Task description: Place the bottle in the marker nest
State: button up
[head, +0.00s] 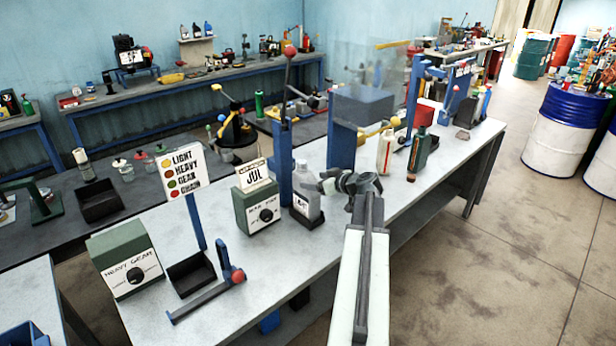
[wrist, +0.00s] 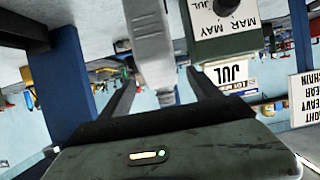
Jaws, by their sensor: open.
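A grey bottle (head: 308,204) with a pale label stands upright on the white bench, beside the green box with the JUL card. A dark low base (head: 306,222) shows at its foot; I cannot tell whether this is the marker nest. My gripper (head: 322,184) is open, close to the bottle's right side. In the wrist view the bottle (wrist: 152,45) appears upside down between the two dark fingers of my gripper (wrist: 161,72). I cannot tell whether either finger touches it.
The green JUL box (head: 258,210) stands just left of the bottle, and a blue post (head: 283,160) rises behind it. A white bottle (head: 386,150) and a dark green bottle (head: 418,152) stand farther right. A sign (head: 184,172), black tray (head: 192,273) and HEAVY GEAR box (head: 124,258) stand left.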

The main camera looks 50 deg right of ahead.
jog(key=p+v, duration=0.1)
jog(key=v, duration=0.5)
jog(key=shift+s+p, duration=0.2)
jog(key=shift+p, duration=0.15)
